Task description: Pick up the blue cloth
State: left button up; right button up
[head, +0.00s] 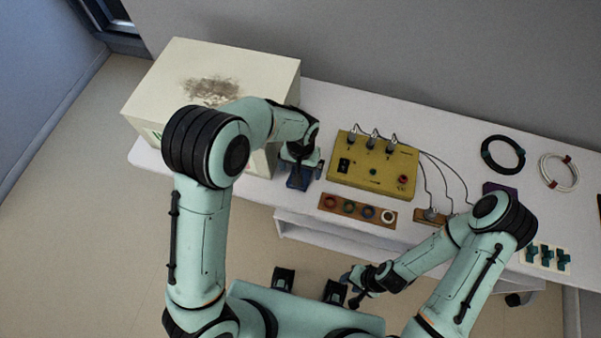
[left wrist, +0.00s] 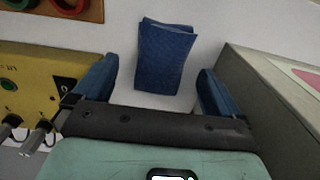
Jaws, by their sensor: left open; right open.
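The blue cloth (left wrist: 166,55) lies folded on the white table in the left wrist view, between and just beyond my left gripper's fingers. My left gripper (left wrist: 158,72) is open and empty, with a blue finger on either side of the cloth's near end. In the head view my left gripper (head: 302,172) points down at the table beside the large box; I cannot clearly tell cloth from blue fingers there. My right gripper (head: 350,290) is open and empty, low in front of the table, away from the cloth.
A large cream box (head: 225,80) stands left of the left gripper. A yellow test box (head: 372,170) with plugs and wires stands to its right. A brown strip with coloured rings (head: 357,211) lies in front. Black (head: 503,155) and white (head: 559,172) cable coils lie farther right.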

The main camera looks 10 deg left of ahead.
pick_arm(q)
jog(key=shift+w+f, duration=0.2)
jog(key=shift+f, duration=1.3)
jog(key=shift+a, duration=0.1)
jog(key=c, duration=1.1)
jog(key=shift+r, duration=0.2)
notch_tip(320, 180, up, 20)
jog(key=shift+f+p, duration=0.1)
jog(key=shift+p, duration=0.75)
pick_arm(e)
jog(key=shift+w+r, duration=0.35)
jog(key=shift+r, duration=0.2)
jog(key=shift+w+r, duration=0.3)
jog(key=shift+r, duration=0.25)
pick_arm(q)
jog(key=shift+o, duration=0.4)
jog(key=shift+f, duration=0.1)
pick_arm(e)
jog(key=shift+s, duration=0.1)
